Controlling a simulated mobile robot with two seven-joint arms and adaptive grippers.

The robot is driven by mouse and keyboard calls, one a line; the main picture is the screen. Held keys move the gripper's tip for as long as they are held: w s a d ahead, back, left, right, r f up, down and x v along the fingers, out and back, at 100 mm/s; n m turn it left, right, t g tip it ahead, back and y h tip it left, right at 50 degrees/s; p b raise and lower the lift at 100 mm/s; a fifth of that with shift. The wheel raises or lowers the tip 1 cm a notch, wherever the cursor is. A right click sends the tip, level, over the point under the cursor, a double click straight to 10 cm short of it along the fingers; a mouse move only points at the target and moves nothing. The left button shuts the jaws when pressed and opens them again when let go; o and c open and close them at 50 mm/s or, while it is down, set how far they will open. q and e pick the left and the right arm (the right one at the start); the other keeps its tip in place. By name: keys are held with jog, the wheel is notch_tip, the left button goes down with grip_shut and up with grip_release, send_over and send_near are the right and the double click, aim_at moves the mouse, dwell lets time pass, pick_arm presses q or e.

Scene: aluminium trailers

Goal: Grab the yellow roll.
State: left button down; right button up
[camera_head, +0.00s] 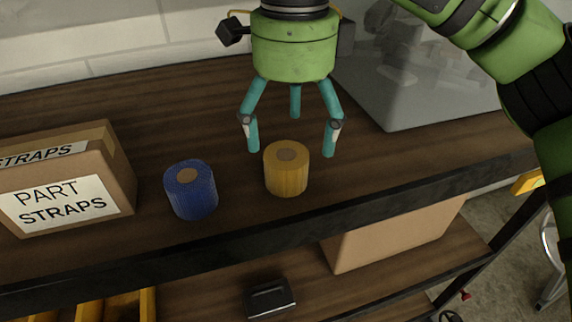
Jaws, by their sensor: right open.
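The yellow roll (287,173) stands upright on the dark wooden shelf top (120,100), near its front edge. My right gripper (291,140) hangs above and just behind it, pointing down. Its teal fingers are spread open, one to the left and one to the right of the roll's top, with a third finger behind. No finger visibly grips the roll. My left gripper does not show.
A blue roll (191,192) stands left of the yellow one, with a gap between them. A cardboard box labelled "PART STRAPS" (118,170) is at the left. A grey, shiny box (400,75) stands behind at the right. A lower shelf holds a cardboard box (395,238) and a black item (270,298).

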aim_at(289, 155)
jog(key=f, duration=0.1)
jog(key=f+p, duration=0.1)
jog(key=f, duration=0.1)
jog(key=f+p, duration=0.1)
jog(key=shift+s+a+f, duration=0.2)
jog(key=shift+s+a, duration=0.05)
jog(key=shift+s, duration=0.1)
jog(key=shift+f, duration=0.65)
jog(key=c, duration=1.3)
